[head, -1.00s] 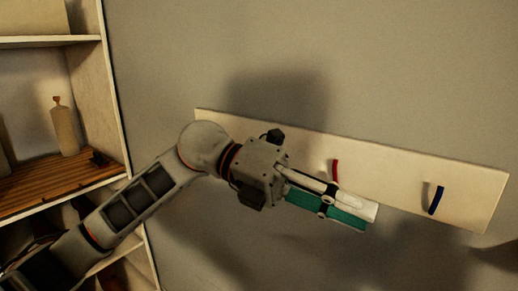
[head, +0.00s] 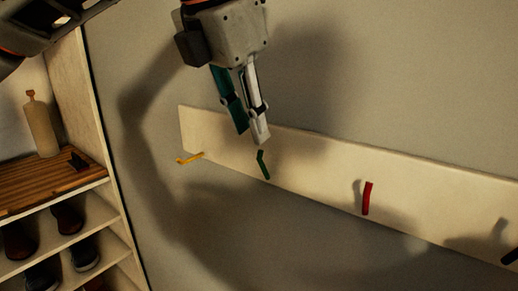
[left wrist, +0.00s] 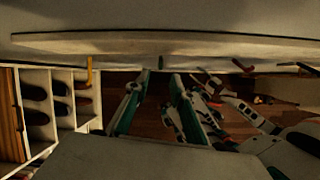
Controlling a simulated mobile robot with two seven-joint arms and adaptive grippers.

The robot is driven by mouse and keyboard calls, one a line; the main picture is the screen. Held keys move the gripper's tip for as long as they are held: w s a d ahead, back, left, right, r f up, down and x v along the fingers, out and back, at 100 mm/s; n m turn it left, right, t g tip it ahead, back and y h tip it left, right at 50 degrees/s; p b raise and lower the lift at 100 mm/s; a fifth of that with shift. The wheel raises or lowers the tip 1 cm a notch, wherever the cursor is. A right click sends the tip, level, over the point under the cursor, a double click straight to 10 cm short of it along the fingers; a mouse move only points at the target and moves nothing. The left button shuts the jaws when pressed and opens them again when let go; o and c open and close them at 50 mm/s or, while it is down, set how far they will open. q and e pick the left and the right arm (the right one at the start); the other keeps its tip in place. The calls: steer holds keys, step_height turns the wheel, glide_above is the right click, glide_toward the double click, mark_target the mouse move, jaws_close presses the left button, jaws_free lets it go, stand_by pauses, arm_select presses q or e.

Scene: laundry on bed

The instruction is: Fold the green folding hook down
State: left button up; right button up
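The green folding hook (head: 263,165) is on the pale wall board (head: 320,160), right of the yellow hook, and stands up along the board. It is a small green strip in the left wrist view (left wrist: 160,62). My left gripper (head: 252,137) points down, just above the green hook in the head view. Its two fingers are apart with nothing between them. In the left wrist view the fingers (left wrist: 157,88) are spread to either side of the green hook. I cannot tell whether a finger touches it.
The yellow hook (head: 190,158) sticks out from the board's left end. The red hook (head: 367,198) stands upright further right, with a dark hook (head: 510,256) at the right edge. A shelf with shoes (head: 68,218) and a bottle (head: 41,125) stands left. Wall above the board is clear.

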mark_target(259, 154)
arm_select(q)
steer(key=x, duration=0.7)
steer(key=shift+d+f, duration=0.1)
steer(key=shift+f, duration=0.25)
jaws_close()
